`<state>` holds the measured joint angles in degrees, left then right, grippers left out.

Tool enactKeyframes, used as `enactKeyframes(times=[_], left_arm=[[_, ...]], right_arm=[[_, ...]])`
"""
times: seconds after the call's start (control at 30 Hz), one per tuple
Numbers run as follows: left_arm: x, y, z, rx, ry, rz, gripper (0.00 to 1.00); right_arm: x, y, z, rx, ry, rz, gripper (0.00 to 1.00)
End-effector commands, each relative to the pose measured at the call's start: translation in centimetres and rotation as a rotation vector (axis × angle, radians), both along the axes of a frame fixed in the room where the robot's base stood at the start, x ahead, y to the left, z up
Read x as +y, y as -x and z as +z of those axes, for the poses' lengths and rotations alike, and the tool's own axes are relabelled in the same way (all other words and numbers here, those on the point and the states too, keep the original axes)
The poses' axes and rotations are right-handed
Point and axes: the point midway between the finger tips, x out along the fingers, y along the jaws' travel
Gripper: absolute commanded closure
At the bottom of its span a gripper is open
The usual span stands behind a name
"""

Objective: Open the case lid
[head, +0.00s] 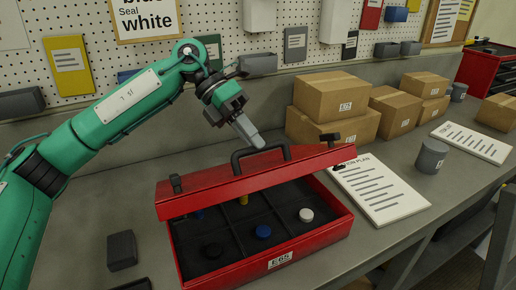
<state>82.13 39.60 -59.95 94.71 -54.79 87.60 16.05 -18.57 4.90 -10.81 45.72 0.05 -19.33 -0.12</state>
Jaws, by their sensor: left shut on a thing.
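The red case (320,243) stands on the grey workbench with the label E65 on its front. Its red lid (225,189) is partly raised and tilted, so the front of the divided tray shows under it. A black handle (237,165) stands on the lid. My left gripper (256,141) reaches down from the upper left with its fingertips at the top of the handle and is shut on it. Inside the case are blue (263,232), white (306,214) and yellow (243,199) round pieces and a dark one. My right gripper is out of view.
Cardboard boxes (330,95) are stacked behind the case to the right. A printed sheet (382,195) lies beside the case, with a grey cup (431,156) farther right. A dark block (122,250) sits left of the case. A pegboard wall stands behind.

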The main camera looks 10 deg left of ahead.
Motion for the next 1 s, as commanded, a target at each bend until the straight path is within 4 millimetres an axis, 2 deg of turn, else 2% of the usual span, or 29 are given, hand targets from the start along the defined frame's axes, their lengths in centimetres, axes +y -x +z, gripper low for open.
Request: enactKeyframes(times=[0.03, 0.2, 0.67, 0.7, 0.77, 1.0], left_arm=[[0.21, -0.4, 0.64, 0.013, 0.015, 0.003, 1.0], [0.68, -1.01, 1.1, 0.044, 0.036, 0.001, 1.0], [0.81, -1.19, 1.15, 0.054, 0.042, 0.0, 1.0], [0.81, -1.19, 1.15, 0.053, 0.042, 0.0, 0.78], [0.82, -1.19, 1.14, 0.053, 0.042, 0.001, 0.66], [0.82, -1.18, 1.06, 0.054, 0.04, 0.0, 0.64]], right_arm=[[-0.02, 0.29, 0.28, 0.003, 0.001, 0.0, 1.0], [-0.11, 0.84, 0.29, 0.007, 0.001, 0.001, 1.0], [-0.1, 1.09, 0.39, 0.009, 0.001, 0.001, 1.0], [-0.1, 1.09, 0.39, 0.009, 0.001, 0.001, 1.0], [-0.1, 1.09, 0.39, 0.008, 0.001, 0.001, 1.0], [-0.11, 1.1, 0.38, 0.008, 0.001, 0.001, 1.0]])
